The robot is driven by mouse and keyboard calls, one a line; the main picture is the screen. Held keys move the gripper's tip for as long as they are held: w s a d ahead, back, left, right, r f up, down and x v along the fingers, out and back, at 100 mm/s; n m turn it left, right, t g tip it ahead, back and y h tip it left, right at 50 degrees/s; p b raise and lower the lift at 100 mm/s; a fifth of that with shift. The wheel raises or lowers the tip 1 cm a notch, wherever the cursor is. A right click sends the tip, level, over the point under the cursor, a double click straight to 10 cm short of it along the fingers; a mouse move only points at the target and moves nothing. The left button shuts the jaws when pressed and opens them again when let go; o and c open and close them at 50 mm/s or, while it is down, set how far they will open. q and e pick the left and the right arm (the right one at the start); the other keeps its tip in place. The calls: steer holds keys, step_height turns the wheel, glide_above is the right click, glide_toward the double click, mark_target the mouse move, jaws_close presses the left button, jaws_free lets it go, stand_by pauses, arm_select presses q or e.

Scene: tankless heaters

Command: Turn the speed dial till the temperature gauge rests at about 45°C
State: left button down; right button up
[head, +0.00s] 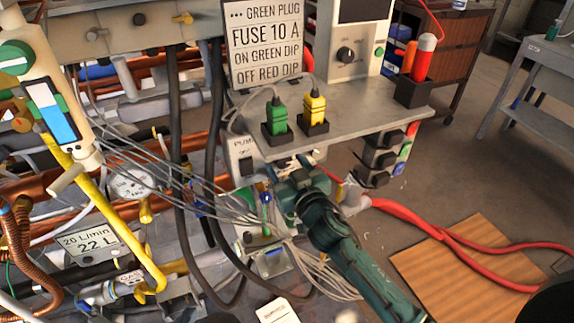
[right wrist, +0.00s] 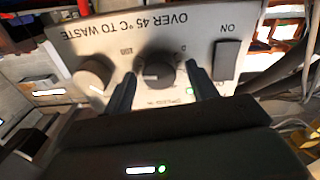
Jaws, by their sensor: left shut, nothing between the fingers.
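The speed dial (right wrist: 160,71) is a dark round knob on a pale panel, upside down in the right wrist view, with a scale around it. My right gripper (right wrist: 161,74) is open, with one finger on each side of the dial and a narrow gap seeming to show at both sides. In the head view my right gripper (head: 285,180) reaches the pump control box (head: 243,158) and hides the dial. A round white gauge (head: 132,182) stands left of the box; its needle is too small to read. My left gripper is not in view.
An ON rocker switch (right wrist: 228,60) and a beige round knob (right wrist: 93,75) flank the dial. Loose grey cables (head: 205,200) run beside the box. A shelf (head: 360,125) with green (head: 277,115) and yellow plugs (head: 314,108) overhangs the arm.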

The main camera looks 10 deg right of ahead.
steer(key=c, duration=0.9)
steer(key=shift+c, duration=0.2)
steer(key=n+p, duration=0.1)
steer(key=n, duration=0.5)
steer(key=shift+n, duration=0.4)
steer(key=n, duration=0.6)
steer(key=shift+p, duration=0.3)
steer(key=o, duration=1)
